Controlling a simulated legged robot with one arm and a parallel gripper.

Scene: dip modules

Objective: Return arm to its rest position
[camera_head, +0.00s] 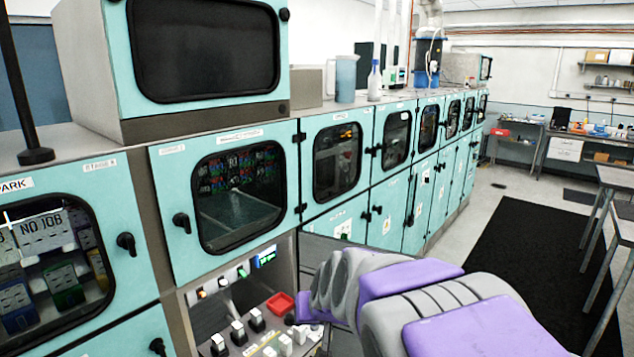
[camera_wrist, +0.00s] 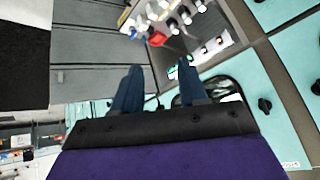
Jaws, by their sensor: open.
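My arm (camera_head: 440,290), grey with purple panels, reaches from the lower right toward the teal cabinet bank in the head view. Its far end is near the control panel, and the fingers are not clear there. In the wrist view my gripper (camera_wrist: 158,90) shows two blue fingers spread apart with nothing between them. The panel also shows beyond the fingers in the wrist view (camera_wrist: 205,50).
A teal cabinet door (camera_head: 225,195) with a dark window and black handle stands above the panel. More cabinets run back along the left. A black floor mat (camera_head: 500,265) lies right of the cabinets, with tables (camera_head: 612,180) at the right edge. The mat is clear.

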